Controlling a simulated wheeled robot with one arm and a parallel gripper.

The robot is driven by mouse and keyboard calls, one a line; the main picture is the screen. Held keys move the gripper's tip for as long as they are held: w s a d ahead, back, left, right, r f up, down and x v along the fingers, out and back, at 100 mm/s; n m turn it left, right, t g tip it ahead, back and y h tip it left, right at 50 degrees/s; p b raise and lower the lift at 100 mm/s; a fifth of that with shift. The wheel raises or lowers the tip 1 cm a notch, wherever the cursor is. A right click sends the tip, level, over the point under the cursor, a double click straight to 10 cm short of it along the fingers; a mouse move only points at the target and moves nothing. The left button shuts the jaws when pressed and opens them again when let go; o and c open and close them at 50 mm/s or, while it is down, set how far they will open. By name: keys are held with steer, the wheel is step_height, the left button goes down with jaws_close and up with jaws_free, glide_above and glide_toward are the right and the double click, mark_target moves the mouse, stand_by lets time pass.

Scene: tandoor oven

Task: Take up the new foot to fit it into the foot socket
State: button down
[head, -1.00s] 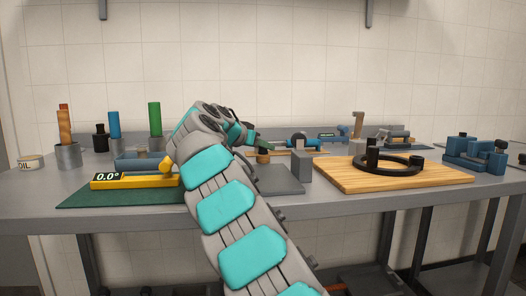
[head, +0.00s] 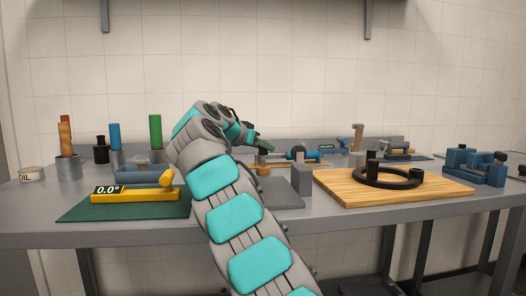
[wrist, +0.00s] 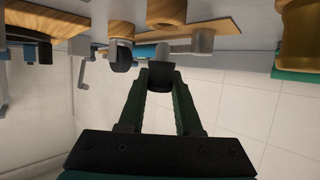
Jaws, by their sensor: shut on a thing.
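My gripper (wrist: 161,80) has its two dark green fingers shut on a small black block-like piece, taken to be the new foot (wrist: 162,75). In the head view my gripper (head: 262,146) is above the grey pad, partly hidden by my own arm, and the foot is too small to make out there. A short brown cylinder (head: 262,169) stands below the fingers. A black ring (head: 372,182) with upright black pieces lies on the wooden board (head: 440,189) to the right. I cannot tell which part is the foot socket.
A grey block (head: 302,180) stands between the pad and the wooden board. A yellow level reading 0.0° (head: 135,194) lies on the green mat (head: 80,211) at left. Blue clamp-like fixtures (head: 475,166) stand at the right end. Cups with coloured handles stand at back left.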

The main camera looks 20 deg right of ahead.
steer(key=s+a, duration=0.2)
steer(key=a, duration=0.2)
steer(key=s+a+r+b, duration=0.1)
steer(key=s+a, duration=0.2)
steer(key=a, duration=0.2)
steer(key=s+a+b, duration=0.1)
steer(key=s+a, duration=0.1)
steer(key=a, duration=0.3)
steer(key=shift+s+r, duration=0.15)
steer(key=shift+s, duration=0.25)
steer(key=c, duration=1.2)
jaws_free()
jaws_close()
steer(key=shift+r, duration=0.1)
step_height(320, 180, up, 4)
steer(key=p, duration=0.3)
